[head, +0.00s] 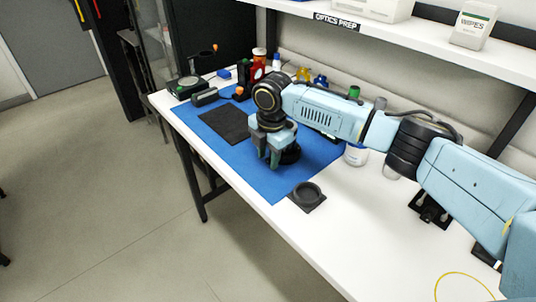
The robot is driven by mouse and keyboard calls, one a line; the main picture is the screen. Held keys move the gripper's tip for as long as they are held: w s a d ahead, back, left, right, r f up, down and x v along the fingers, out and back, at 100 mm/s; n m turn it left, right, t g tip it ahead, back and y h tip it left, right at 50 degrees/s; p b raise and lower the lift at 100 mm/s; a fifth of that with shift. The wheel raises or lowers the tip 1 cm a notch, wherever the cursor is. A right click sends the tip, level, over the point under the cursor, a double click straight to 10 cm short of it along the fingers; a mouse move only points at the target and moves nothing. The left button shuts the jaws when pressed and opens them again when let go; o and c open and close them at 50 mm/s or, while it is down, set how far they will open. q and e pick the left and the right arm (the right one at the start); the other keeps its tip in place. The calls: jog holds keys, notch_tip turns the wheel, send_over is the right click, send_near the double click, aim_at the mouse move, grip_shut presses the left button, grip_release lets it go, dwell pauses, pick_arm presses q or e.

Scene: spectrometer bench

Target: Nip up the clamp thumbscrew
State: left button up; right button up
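My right arm reaches in from the right across the bench. My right gripper (268,159) points down over the blue mat (284,187), close beside a dark round object (290,156). The gripper and wrist cover part of that object. Whether the fingers touch it, or are open or shut, I cannot tell at this size. I cannot make out a clamp thumbscrew for certain; it may be hidden behind the gripper. My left gripper is not in view.
A black pad (224,124) lies on the mat's left part. Instruments (187,88) and bottles (259,55) stand at the back left. A shelf (430,30) overhangs the back. The white bench (330,240) is clear at front.

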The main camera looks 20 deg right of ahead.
jog(key=shift+c, duration=0.4)
grip_shut()
jog(key=shift+s+r+t+p, duration=0.15)
jog(key=shift+t+p, duration=0.15)
jog(key=shift+p, duration=0.55)
jog(key=shift+t+p, duration=0.3)
jog(key=shift+f, duration=0.2)
jog(key=shift+o, duration=0.4)
grip_release()
jog(key=shift+r, duration=0.1)
